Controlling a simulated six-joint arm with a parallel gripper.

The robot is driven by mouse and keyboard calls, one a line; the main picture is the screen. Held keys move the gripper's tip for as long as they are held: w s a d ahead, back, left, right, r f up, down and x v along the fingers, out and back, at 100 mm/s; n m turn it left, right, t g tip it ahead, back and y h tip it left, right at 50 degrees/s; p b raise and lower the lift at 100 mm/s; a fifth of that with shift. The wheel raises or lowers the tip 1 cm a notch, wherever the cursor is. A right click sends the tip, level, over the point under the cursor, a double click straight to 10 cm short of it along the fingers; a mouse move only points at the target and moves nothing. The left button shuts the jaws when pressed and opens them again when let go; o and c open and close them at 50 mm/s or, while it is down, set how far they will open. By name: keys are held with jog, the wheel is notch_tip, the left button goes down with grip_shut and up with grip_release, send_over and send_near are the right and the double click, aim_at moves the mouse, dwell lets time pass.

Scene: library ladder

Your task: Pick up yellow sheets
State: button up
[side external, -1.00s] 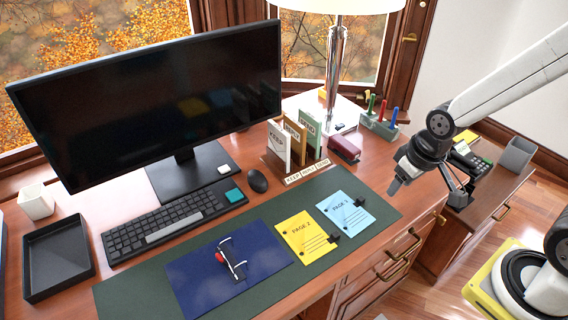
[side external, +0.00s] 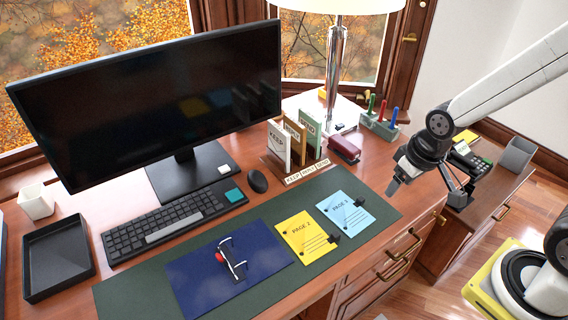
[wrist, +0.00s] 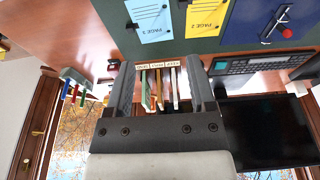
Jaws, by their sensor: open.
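The yellow sheet marked PAGE 2 (side external: 306,238) lies flat on the green desk mat, between the blue folder and the light blue PAGE 3 sheet (side external: 346,214). It has a small dark clip at its lower right edge. The yellow sheet also shows at the top of the wrist view (wrist: 204,17). My gripper (side external: 430,190) is open and empty, above the right end of the desk, to the right of both sheets and apart from them. In the wrist view its two fingers (wrist: 163,82) stand apart with nothing held between them.
The blue folder (side external: 200,277) carries a red-and-black item (side external: 231,260). Upright labelled dividers (side external: 293,143), a maroon stapler (side external: 344,149) and a lamp (side external: 334,70) stand behind the mat. The keyboard (side external: 150,232) and monitor (side external: 150,105) are at left.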

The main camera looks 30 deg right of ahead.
jog(key=w+a+f+m+g, duration=0.1)
jog(key=w+a+f+m, duration=0.2)
jog(key=w+f+m, duration=0.45)
jog(key=m+g, duration=0.1)
jog(key=m, duration=0.8)
send_near(333, 235)
jog(key=shift+w+a+f+m+g, duration=0.1)
jog(key=shift+w+f+m+g, duration=0.05)
jog(key=shift+f+m, duration=0.25)
jog(key=shift+w+f+m+g, duration=0.1)
jog(key=shift+f+m+g, duration=0.05)
jog(key=shift+f+m, duration=0.25)
jog(key=shift+f, duration=1.25)
jog(key=shift+f, duration=2.6)
grip_shut()
